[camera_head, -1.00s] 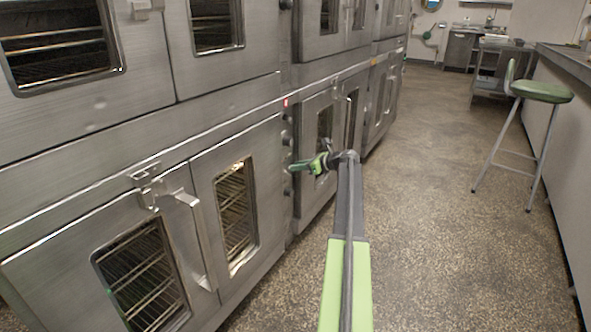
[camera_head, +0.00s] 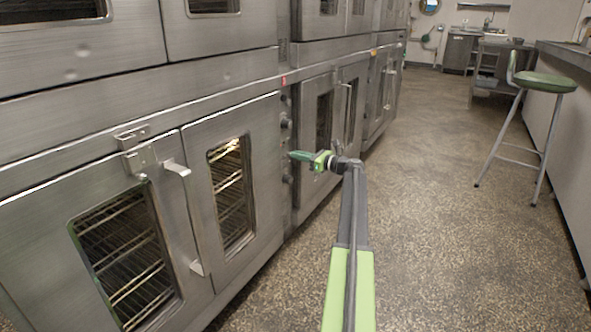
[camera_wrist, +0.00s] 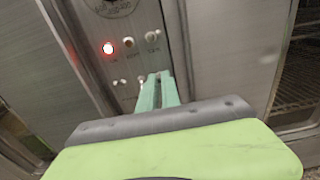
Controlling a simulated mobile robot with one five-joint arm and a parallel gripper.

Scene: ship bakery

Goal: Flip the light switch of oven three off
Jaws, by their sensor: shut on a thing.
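The control panel (camera_head: 288,135) is a narrow upright strip right of the lower oven's doors (camera_head: 234,195). In the wrist view the panel (camera_wrist: 138,47) carries a glowing red light (camera_wrist: 108,47), small knobs beside it, and a lower row of small pale switches (camera_wrist: 121,83). My gripper (camera_head: 295,156) reaches to this strip from the right. In the wrist view my gripper (camera_wrist: 158,78) has its green fingers close together at the right end of the lower row. It is shut on a small switch there, which the fingers mostly hide. The labels are too blurred to read.
Steel ovens line the left side, with door handles (camera_head: 177,168) sticking out. Another lower oven (camera_head: 318,130) stands just beyond the panel. A green stool (camera_head: 545,82) stands at right by a counter (camera_head: 570,130). The speckled floor between is clear.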

